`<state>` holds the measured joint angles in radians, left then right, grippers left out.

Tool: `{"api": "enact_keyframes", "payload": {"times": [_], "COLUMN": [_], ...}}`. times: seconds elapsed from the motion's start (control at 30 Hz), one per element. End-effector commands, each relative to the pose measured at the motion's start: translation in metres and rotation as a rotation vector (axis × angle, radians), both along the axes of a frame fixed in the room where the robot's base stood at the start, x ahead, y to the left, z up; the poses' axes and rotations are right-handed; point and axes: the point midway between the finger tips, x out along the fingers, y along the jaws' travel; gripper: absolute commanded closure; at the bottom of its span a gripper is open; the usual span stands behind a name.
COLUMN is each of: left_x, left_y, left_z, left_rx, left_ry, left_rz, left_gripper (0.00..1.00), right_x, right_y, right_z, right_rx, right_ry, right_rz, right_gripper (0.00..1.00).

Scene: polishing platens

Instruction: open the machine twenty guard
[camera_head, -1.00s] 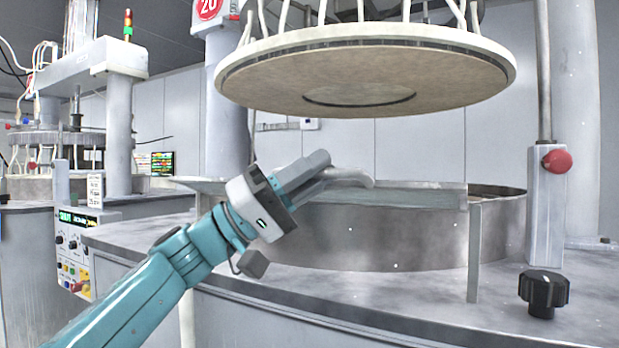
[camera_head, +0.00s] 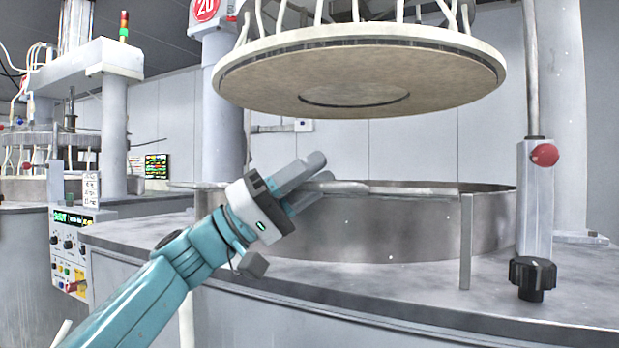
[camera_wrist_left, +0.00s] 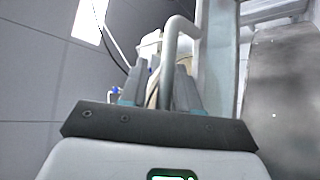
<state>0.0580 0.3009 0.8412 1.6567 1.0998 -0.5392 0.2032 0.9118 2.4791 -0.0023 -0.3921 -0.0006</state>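Machine twenty, with a red 20 sign (camera_head: 205,9), fills the middle and right of the head view. Its guard (camera_head: 420,190) shows nearly edge-on as a thin strip across the front of the round steel basin (camera_head: 400,225). The guard's grey bent handle (camera_head: 345,187) reaches toward my left gripper (camera_head: 312,178). In the left wrist view the handle (camera_wrist_left: 168,70) passes between the two fingers of the left gripper (camera_wrist_left: 158,85), close to the right-hand finger. The fingers stand apart, with a gap beside the handle. My right gripper is not in view.
A large round polishing head (camera_head: 360,70) hangs above the basin. A post with a red button (camera_head: 544,155) and a black knob (camera_head: 532,277) stand at the right. A control panel (camera_head: 70,245) and another machine (camera_head: 85,70) are at the left.

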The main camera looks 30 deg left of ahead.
Motion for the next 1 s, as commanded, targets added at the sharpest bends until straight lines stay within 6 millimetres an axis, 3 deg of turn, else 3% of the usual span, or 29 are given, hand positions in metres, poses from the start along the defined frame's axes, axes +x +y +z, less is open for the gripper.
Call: {"api": "enact_keyframes", "payload": {"times": [0.43, 0.63, 1.0], "left_x": [-0.007, -0.029, -0.065], "left_y": [0.010, 0.045, 0.106], "left_z": [-0.008, -0.033, -0.077], "left_rx": [0.000, -0.001, -0.001], "left_ry": [0.001, -0.001, 0.000], "left_rz": [0.004, 0.008, 0.005], "left_gripper": [0.62, 0.62, 0.62], "right_x": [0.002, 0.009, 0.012], "right_y": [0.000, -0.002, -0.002], "right_z": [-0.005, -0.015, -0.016], "right_rx": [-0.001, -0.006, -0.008], "right_ry": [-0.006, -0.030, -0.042], "right_rz": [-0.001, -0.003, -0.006], "right_gripper": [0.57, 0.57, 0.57]}}
